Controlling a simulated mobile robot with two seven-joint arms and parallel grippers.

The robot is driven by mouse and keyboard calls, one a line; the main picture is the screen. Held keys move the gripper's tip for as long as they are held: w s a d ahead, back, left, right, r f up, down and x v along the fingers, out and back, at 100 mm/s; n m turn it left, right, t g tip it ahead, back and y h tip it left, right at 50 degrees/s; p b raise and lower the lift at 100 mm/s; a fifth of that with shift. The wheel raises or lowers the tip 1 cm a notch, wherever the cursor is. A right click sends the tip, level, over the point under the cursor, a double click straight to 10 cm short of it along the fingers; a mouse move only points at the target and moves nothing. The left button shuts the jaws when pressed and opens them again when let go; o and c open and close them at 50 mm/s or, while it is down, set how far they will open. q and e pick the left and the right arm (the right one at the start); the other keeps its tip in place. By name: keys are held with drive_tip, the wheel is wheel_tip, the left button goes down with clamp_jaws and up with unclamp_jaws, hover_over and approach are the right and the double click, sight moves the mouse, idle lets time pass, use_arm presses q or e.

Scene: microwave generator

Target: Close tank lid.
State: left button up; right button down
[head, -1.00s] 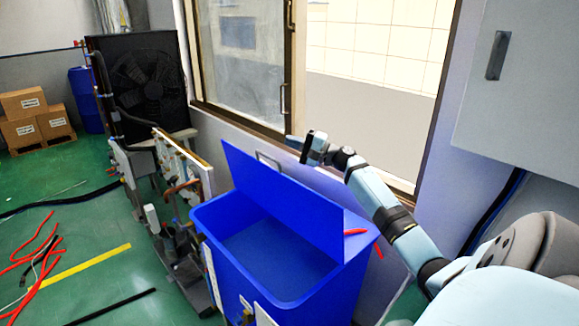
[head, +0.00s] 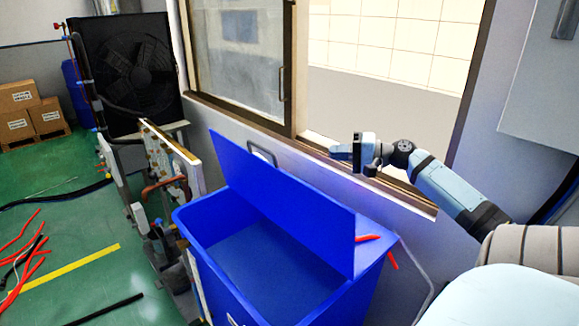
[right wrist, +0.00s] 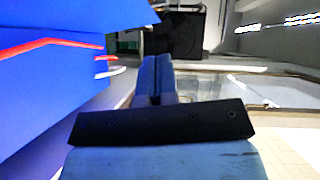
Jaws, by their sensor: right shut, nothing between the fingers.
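The blue tank (head: 300,290) stands below the window with its top open. Its blue lid (head: 285,200) is raised, standing tilted up along the window side, with a metal handle (head: 262,152) behind its upper edge. My right gripper (head: 338,152) is shut and empty, above and behind the lid's right part, in front of the window opening. In the right wrist view the shut fingers (right wrist: 155,75) point ahead, and a blue surface with a red strip (right wrist: 50,45) fills the left side, apart from the fingers. My left gripper is not in view.
The window frame (head: 300,138) and sill run close behind the tank. Red pieces (head: 375,240) sit at the tank's right rim. Pipework (head: 165,170) stands left of the tank, with a black fan unit (head: 125,70) beyond. A grey cabinet (head: 540,90) hangs at right.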

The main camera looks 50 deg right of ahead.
drive_tip(key=s+a+f+x, duration=0.1)
drive_tip(key=a+x, duration=0.1)
drive_tip(key=x, duration=1.1)
drive_tip(key=shift+s+p, duration=0.2)
drive_tip(key=shift+p, duration=0.1)
drive_tip(key=shift+a, duration=0.2)
